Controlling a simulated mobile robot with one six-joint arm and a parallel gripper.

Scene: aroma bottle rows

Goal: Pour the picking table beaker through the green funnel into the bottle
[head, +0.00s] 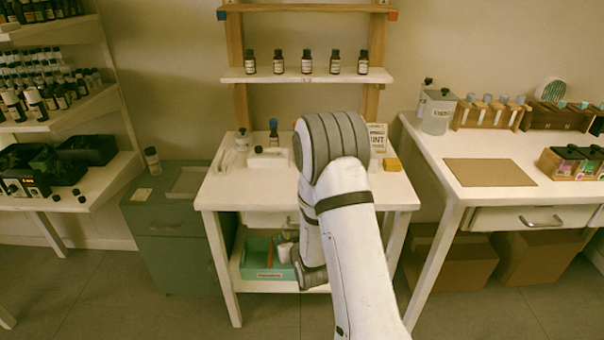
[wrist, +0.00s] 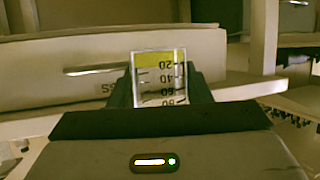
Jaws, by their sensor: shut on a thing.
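In the wrist view, my gripper (wrist: 165,92) is shut on a clear beaker (wrist: 160,78). The beaker has dark graduation marks, whose numbers appear upside down, and a yellow band at its top in the picture. In the head view my gripper (head: 287,250) is low in front of the middle table, partly hidden by my arm; the beaker is not clear there. A dark bottle with a blue top (head: 273,133) stands on the middle table (head: 235,188). I cannot make out a green funnel.
Several small bottles line the shelf (head: 290,76) above. A brown mat (head: 489,172) lies on the right table.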

